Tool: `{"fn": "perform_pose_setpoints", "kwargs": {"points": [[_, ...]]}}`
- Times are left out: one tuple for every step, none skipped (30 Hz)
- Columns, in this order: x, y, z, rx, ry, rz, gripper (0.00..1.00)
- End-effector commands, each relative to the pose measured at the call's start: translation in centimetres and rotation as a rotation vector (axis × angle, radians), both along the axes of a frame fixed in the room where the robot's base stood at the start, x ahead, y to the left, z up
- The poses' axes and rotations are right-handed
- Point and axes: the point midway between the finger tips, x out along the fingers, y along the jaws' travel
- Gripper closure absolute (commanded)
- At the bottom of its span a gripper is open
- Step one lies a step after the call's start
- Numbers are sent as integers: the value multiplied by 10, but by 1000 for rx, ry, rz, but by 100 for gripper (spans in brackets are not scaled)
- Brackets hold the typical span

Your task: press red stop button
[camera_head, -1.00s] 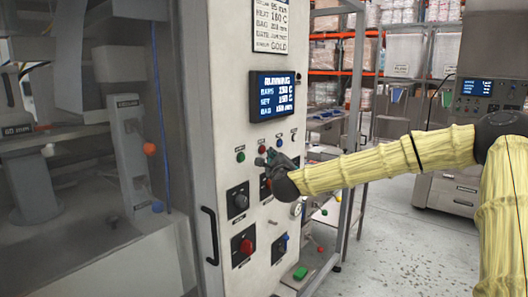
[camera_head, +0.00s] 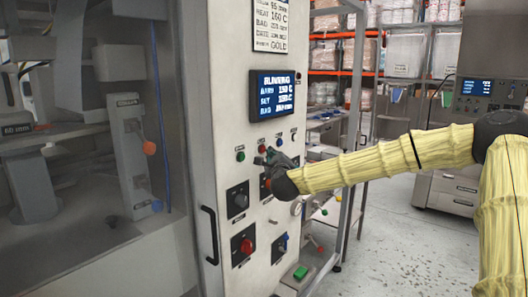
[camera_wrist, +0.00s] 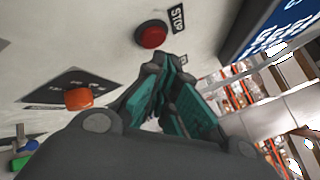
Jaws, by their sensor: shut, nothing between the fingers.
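The red stop button (camera_wrist: 151,35) is a round domed button with a STOP label (camera_wrist: 177,18) beside it, on the white panel. In the head view the small red button (camera_head: 262,149) sits below the display, just above my gripper (camera_head: 262,161). In the wrist view my gripper (camera_wrist: 163,72) is shut and empty. Its fingertips lie just below the button in the picture, apart from its outline. Whether they touch the panel cannot be told.
The panel also has a green button (camera_head: 240,156), a black knob (camera_head: 238,199), a larger red button (camera_head: 246,246) and a display (camera_head: 275,95). A door handle (camera_head: 210,236) sticks out at left.

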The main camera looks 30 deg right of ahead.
Motion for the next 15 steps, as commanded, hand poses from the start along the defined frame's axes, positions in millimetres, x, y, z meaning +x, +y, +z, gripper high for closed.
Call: {"fn": "perform_pose_setpoints", "kwargs": {"points": [[1, 1, -2, 0, 0, 0, 100], [2, 1, -2, 0, 0, 0, 100], [3, 2, -2, 0, 0, 0, 100], [4, 2, -2, 1, 0, 1, 100], [4, 3, -1, 1, 0, 1, 100], [5, 3, -1, 1, 0, 1, 100], [5, 3, -1, 1, 0, 1, 100], [5, 3, 0, 1, 0, 1, 100], [5, 3, 0, 1, 0, 1, 100], [5, 3, 0, 1, 0, 1, 100], [5, 3, 0, 1, 0, 1, 100], [5, 3, 0, 1, 0, 1, 100], [5, 3, 0, 1, 0, 1, 100], [5, 3, 0, 1, 0, 1, 100], [5, 3, 0, 1, 0, 0, 100]]}}
